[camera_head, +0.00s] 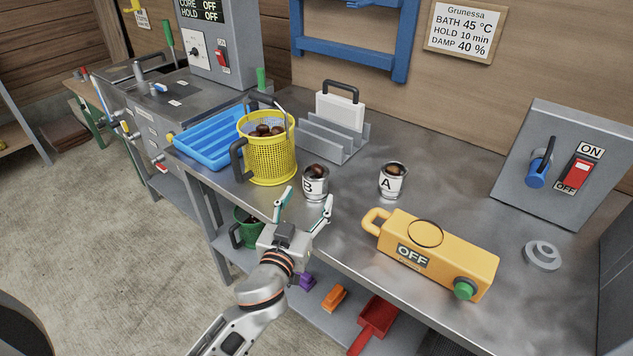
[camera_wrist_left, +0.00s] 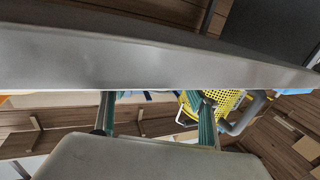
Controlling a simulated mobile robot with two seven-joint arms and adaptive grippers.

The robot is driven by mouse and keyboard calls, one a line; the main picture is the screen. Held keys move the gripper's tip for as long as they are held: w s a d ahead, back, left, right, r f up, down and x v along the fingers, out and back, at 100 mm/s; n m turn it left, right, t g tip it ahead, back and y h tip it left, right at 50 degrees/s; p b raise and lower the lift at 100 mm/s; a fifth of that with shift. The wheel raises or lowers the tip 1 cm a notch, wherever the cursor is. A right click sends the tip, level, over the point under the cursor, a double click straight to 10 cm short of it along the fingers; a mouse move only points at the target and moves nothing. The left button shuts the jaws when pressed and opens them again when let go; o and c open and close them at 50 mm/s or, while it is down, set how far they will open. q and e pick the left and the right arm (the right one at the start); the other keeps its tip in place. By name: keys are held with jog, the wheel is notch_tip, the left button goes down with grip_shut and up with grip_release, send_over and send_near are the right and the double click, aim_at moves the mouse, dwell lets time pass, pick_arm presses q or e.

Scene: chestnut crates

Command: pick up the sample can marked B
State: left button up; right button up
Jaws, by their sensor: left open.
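The sample can marked B (camera_head: 316,188) is a small metal can with a white label and brown chestnuts inside, upright on the steel bench in the head view. A similar can marked A (camera_head: 393,181) stands to its right. My left gripper (camera_head: 309,195) is open and empty at the bench's front edge, just in front of can B, its two green-padded fingers spread. I cannot tell their exact height against the can. In the left wrist view the open fingers (camera_wrist_left: 157,112) show below a broad grey band; can B cannot be made out there. My right gripper is not in view.
A yellow basket (camera_head: 250,166) of chestnuts stands left of can B, by a blue tray (camera_head: 185,140). A grey rack (camera_head: 340,149) is behind it. A yellow OFF box (camera_head: 465,262) lies to the right. The bench (camera_head: 350,222) is bare between the cans and this box.

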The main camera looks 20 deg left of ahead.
aim_at(312, 188)
pick_arm(q)
jog(key=w, duration=0.4)
jog(key=shift+w+r+p, duration=0.15)
jog(key=shift+r+p, duration=0.15)
jog(key=shift+r, duration=0.1)
jog(key=shift+w+f, duration=0.1)
jog(key=shift+w, duration=0.4)
jog(key=c, duration=1.2)
